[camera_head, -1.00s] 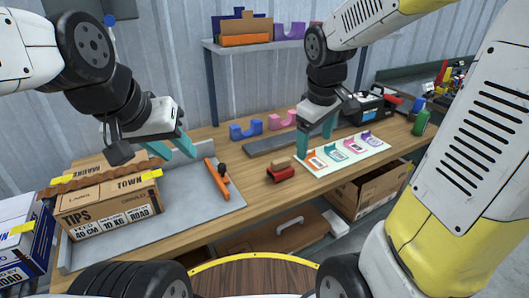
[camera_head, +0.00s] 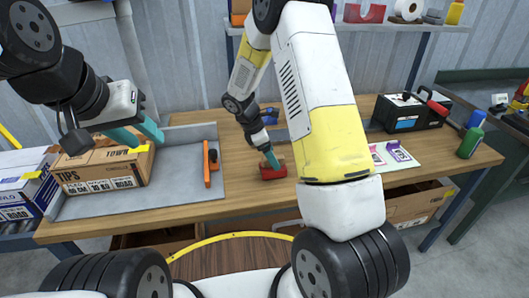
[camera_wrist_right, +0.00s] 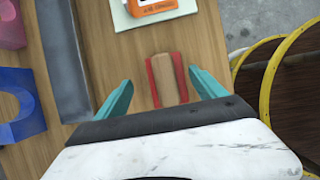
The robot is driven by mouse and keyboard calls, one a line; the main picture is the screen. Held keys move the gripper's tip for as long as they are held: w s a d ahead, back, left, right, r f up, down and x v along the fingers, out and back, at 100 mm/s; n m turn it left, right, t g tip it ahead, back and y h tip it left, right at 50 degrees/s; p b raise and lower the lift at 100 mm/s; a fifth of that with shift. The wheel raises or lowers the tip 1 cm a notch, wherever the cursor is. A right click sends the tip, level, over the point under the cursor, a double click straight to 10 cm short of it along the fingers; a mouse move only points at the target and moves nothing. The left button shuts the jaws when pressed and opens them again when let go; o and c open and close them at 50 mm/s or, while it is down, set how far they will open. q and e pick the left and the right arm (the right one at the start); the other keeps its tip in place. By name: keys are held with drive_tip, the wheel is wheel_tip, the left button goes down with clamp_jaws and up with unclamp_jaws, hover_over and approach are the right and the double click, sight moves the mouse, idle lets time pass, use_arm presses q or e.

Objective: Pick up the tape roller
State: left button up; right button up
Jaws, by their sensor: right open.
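The tape roller (camera_head: 274,170) is a small red holder with a tan roll, lying on the wooden workbench. In the right wrist view the tape roller (camera_wrist_right: 167,80) lies between the two teal fingers of my right gripper (camera_wrist_right: 160,78), with a gap on each side. My right gripper (camera_head: 271,159) is open and low over the tape roller in the head view, partly hidden by my own arm. My left gripper (camera_head: 152,138) is open and empty, above the cardboard box on the grey tray.
A cardboard box (camera_head: 105,172) and an orange tool with a black knob (camera_head: 208,165) lie on the grey tray (camera_head: 180,165). A toolbox (camera_head: 410,112) and bottles stand at right.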

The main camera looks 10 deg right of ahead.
drive_tip(key=x, duration=0.5)
drive_tip(key=shift+s+a+f, duration=0.1)
drive_tip(key=shift+s+f, duration=0.2)
drive_tip(key=shift+s, duration=0.1)
drive_tip(key=c, duration=1.7)
drive_tip(key=shift+r, duration=0.1)
